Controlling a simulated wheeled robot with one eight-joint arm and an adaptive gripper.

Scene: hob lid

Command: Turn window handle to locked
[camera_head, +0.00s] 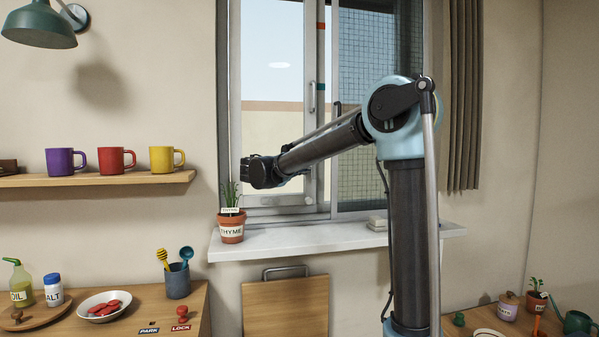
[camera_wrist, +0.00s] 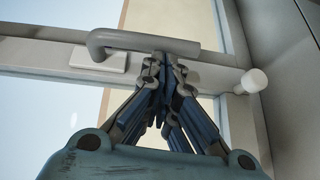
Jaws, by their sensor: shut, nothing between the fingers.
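A window (camera_head: 277,105) stands behind the sill, with a pale handle (camera_head: 312,97) hanging upright on its frame. In the wrist view a grey bent lever handle (camera_wrist: 150,42) stands out from a white base plate (camera_wrist: 98,58), its bar running across the picture. My gripper (camera_head: 248,172) is in front of the lower window in the head view. In the wrist view its fingertips (camera_wrist: 165,66) are together and empty, at the lower edge of the lever. I cannot tell whether they touch it.
A potted thyme plant (camera_head: 231,228) stands on the sill (camera_head: 300,238) just below my gripper. A white knob (camera_wrist: 253,80) sticks out right of the fingers in the wrist view. A shelf (camera_head: 110,179) with mugs is at left. A curtain (camera_head: 463,100) hangs at right.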

